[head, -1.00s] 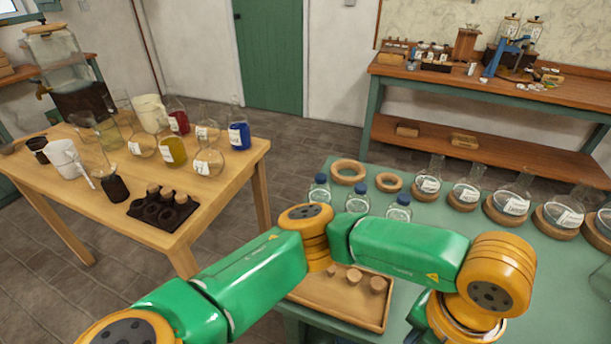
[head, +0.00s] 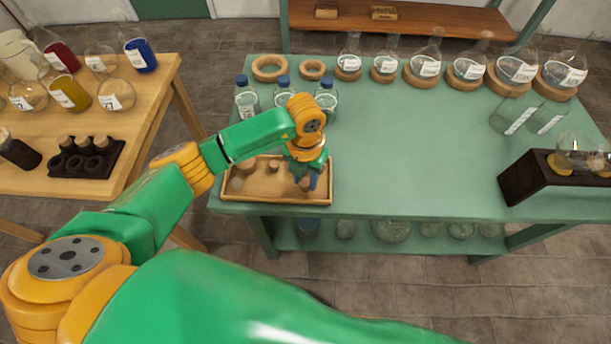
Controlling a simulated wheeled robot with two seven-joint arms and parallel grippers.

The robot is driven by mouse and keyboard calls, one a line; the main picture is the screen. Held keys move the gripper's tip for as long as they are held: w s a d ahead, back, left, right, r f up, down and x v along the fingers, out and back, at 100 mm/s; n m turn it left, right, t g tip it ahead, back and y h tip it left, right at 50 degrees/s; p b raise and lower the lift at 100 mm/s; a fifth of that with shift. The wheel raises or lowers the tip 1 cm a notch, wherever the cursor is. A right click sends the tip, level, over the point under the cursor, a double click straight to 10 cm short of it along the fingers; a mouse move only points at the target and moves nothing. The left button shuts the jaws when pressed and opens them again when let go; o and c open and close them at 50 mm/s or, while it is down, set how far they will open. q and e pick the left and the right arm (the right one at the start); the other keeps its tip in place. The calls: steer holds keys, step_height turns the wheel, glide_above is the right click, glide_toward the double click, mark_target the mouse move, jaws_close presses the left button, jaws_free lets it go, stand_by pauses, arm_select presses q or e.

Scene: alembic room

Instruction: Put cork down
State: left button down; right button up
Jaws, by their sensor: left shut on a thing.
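The wooden tray (head: 265,195) lies at the front left of the green table. My left gripper (head: 306,180) points down over the tray's right end. It is shut on a small brown cork (head: 304,185), which is mostly hidden between the fingers; I cannot tell whether it touches the tray floor. Other corks lie in the tray's left and middle part, one at the left (head: 237,184) and one near the back edge (head: 273,166). My right gripper is out of view.
Blue-capped bottles (head: 283,92) stand just behind the tray, near my left wrist. Cork rings (head: 270,67) and round flasks (head: 429,68) line the back edge. A dark wooden stand (head: 540,180) with glassware is at the right. The middle of the green table (head: 420,150) is clear.

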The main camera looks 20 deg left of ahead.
arm_select(q)
steer(key=shift+f, duration=0.45)
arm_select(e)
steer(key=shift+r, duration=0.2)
arm_select(q)
steer(key=shift+f, duration=0.1)
steer(key=shift+f+b, duration=0.15)
steer(key=shift+b, duration=0.15)
steer(key=c, duration=0.5)
jaws_free()
steer(key=shift+c, duration=0.2)
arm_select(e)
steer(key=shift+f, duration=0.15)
arm_select(q)
steer(key=shift+r, duration=0.2)
